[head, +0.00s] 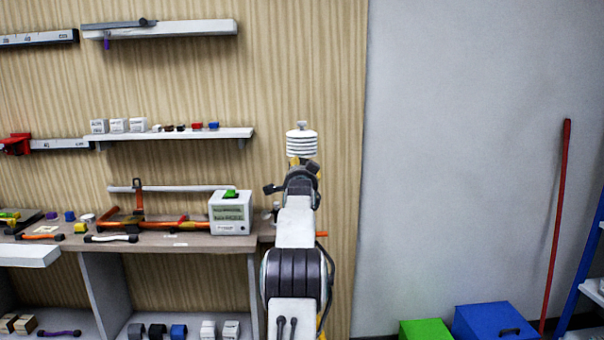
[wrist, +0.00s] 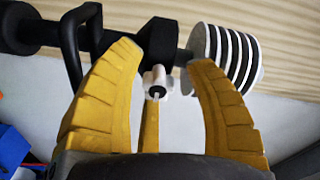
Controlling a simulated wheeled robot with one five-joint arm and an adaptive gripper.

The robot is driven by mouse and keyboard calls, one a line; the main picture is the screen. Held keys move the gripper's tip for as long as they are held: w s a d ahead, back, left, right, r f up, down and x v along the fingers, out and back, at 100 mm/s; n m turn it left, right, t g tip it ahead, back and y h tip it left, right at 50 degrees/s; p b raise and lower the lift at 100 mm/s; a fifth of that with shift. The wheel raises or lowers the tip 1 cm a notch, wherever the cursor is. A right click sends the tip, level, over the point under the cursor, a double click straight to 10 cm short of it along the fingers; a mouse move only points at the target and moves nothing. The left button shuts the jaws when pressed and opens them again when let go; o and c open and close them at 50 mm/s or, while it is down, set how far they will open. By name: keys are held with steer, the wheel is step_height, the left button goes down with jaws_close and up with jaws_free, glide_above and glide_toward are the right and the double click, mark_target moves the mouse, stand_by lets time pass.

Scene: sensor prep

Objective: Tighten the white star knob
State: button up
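The white star knob (wrist: 157,80) shows in the wrist view, with a dark centre, just below a black clamp block (wrist: 158,42). My gripper (wrist: 162,60) is open, with one yellow finger on each side of the knob and a gap on both sides. A third yellow finger shows below the knob. A sensor with stacked white discs (wrist: 228,57) is at the right of the clamp; it also shows in the head view (head: 301,143), above my arm. In the head view my arm hides the knob and most of my gripper.
A dark bar and loop (wrist: 80,45) lie left of the knob in the wrist view. In the head view, a workbench (head: 165,242) with a white box (head: 230,213) stands left of my arm. Green (head: 425,330) and blue (head: 492,322) bins are low at right.

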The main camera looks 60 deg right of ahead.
steer(key=shift+o, duration=0.2)
steer(key=shift+s, duration=0.1)
steer(key=v, duration=1.1)
steer(key=shift+a, duration=0.4)
steer(key=shift+s+f, duration=0.1)
steer(key=shift+s, duration=0.1)
